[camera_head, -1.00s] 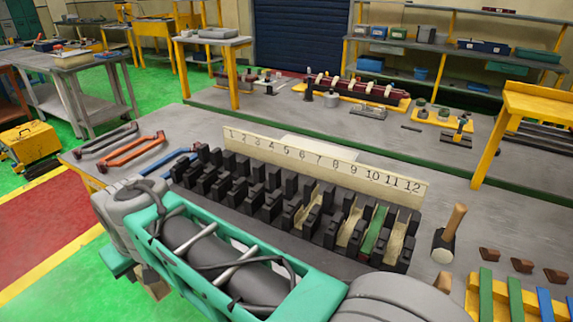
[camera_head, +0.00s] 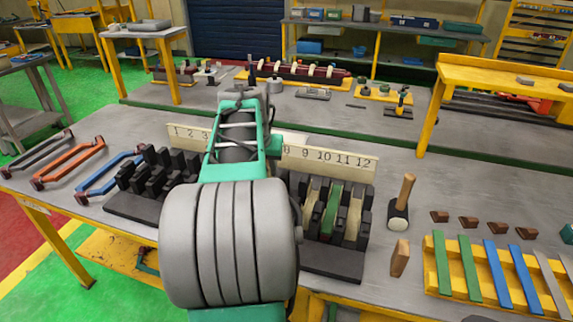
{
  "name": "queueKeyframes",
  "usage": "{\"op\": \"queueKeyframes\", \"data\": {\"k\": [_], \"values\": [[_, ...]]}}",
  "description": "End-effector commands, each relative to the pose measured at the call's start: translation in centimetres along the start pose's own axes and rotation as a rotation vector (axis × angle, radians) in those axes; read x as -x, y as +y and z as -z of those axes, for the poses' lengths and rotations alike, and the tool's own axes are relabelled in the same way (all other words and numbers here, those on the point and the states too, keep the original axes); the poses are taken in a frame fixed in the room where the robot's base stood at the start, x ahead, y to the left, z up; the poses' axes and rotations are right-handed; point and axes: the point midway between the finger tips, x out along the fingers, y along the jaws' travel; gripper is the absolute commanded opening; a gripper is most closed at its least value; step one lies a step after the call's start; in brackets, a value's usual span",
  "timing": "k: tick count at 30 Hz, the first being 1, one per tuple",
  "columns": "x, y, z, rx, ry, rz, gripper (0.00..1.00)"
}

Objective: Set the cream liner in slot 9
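My arm covers the middle numbers and slots, and I cannot see clearly into slot 9. Near the right end of the block, a cream liner (camera_head: 312,198), a green liner (camera_head: 333,210) and another cream liner (camera_head: 353,216) sit in slots. Pale strips (camera_head: 550,284), whose exact colour is hard to tell, lie at the right end of a yellow rack (camera_head: 433,285). My gripper is hidden beyond my arm.
A hammer (camera_head: 400,205) stands right of the block, beside a wooden piece (camera_head: 400,258). Several brown wedges (camera_head: 469,222) lie farther right. Green strips (camera_head: 470,268) and blue strips (camera_head: 497,272) lie on the rack. Coloured handles (camera_head: 68,163) lie at left.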

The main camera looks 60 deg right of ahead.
Motion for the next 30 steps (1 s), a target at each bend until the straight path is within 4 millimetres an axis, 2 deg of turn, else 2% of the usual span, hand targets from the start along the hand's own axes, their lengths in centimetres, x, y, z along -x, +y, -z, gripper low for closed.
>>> {"op": "queueKeyframes", "data": {"k": [1,3,7,11,21,30], "values": [[-0.3,2.1,0.8,-0.048,0.000,-0.019,0.11],[-0.6,4.2,1.5,-0.096,0.001,-0.039,0.11],[-0.9,6.2,2.0,-0.139,0.001,-0.056,0.11],[-1.6,6.3,1.7,-0.142,0.000,-0.058,0.11],[-4.7,6.2,0.5,-0.140,0.002,-0.057,0.11],[-4.8,6.2,0.4,-0.140,0.002,-0.056,0.11]]}}
